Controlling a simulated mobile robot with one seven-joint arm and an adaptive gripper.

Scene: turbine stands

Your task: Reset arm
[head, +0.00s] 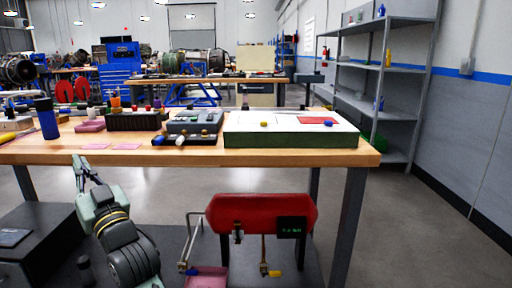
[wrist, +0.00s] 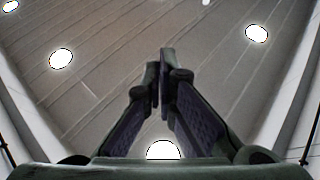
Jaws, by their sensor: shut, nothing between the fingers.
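My gripper (head: 80,168) is at the left in the head view, in front of the near edge of the wooden workbench (head: 200,154). It points upward and its fingers are close together. My arm below it is bent and low. In the wrist view my gripper (wrist: 160,58) is shut and empty, with its two fingers meeting in front of the ceiling. No object touches it there.
The bench holds a blue bottle (head: 47,118), pink notes, a dark tray (head: 137,121), a grey device (head: 196,122) and a white-topped box (head: 290,130). A red unit (head: 262,213) stands below the bench front. Grey shelves (head: 385,100) stand at right. Floor at right is clear.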

